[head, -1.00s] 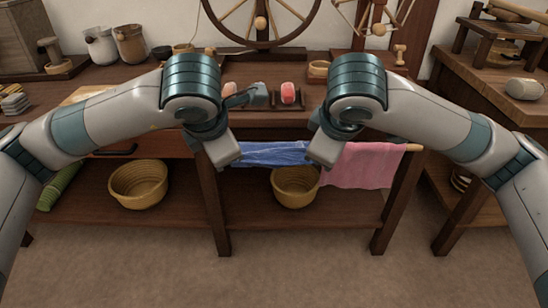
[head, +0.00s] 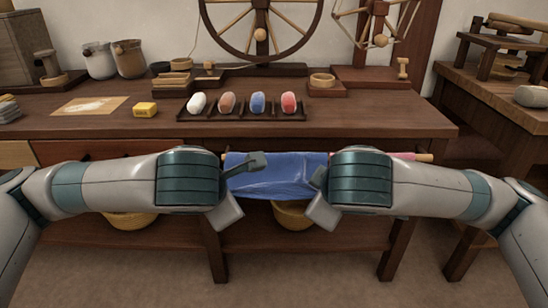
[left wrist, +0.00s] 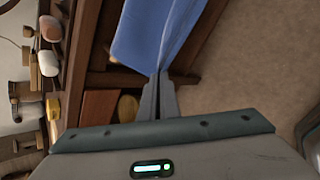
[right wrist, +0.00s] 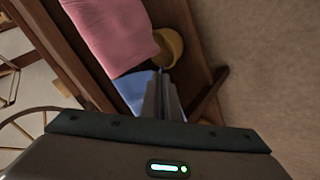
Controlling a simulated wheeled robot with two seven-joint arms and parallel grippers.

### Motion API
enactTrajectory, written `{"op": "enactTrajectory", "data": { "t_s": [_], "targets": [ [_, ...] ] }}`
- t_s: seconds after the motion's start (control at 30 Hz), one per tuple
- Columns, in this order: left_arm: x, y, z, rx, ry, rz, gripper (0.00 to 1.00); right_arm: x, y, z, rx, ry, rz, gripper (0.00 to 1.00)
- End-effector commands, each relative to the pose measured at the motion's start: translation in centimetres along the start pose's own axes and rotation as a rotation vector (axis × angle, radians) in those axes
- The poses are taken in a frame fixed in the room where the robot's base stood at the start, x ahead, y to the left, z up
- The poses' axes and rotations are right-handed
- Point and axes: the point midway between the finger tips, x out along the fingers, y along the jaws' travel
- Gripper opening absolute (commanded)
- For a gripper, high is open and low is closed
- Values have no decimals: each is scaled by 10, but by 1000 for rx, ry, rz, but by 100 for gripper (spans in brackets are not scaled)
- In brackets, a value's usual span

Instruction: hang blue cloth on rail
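The blue cloth (head: 272,178) is stretched between my two grippers in the head view, at the front of the bench. Its upper edge is level with the wooden rail (head: 425,157) and covers the rail's middle; I cannot tell if it lies over the rail or only before it. My left gripper (left wrist: 161,78) is shut on one lower corner of the blue cloth (left wrist: 155,35). My right gripper (right wrist: 158,75) is shut at the other side, with blue cloth (right wrist: 138,92) at its fingers. The pink cloth (right wrist: 110,35) hangs beside it, mostly hidden by my right arm in the head view.
A tray (head: 240,115) with several coloured balls stands on the bench above the rail. A yellow block (head: 145,109) is left of it. A basket (head: 292,215) is on the shelf below the cloth, and another basket (head: 130,219) is behind my left arm.

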Motion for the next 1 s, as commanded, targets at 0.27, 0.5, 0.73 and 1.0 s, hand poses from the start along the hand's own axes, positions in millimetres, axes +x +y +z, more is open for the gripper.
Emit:
{"op": "enactTrajectory", "data": {
  "t_s": [0.27,0.5,0.73,1.0],
  "targets": [
    [0,2,-2,-2,7,3,26,0,2,2,2,-8,4,26],
    [0,1,-1,-1,3,1,31,0,1,1,1,-3,1,31],
    [0,0,0,0,2,0,31,0,1,0,0,-2,0,31],
    [0,0,0,0,1,0,31,0,0,0,0,-1,0,31]
  ]
}}
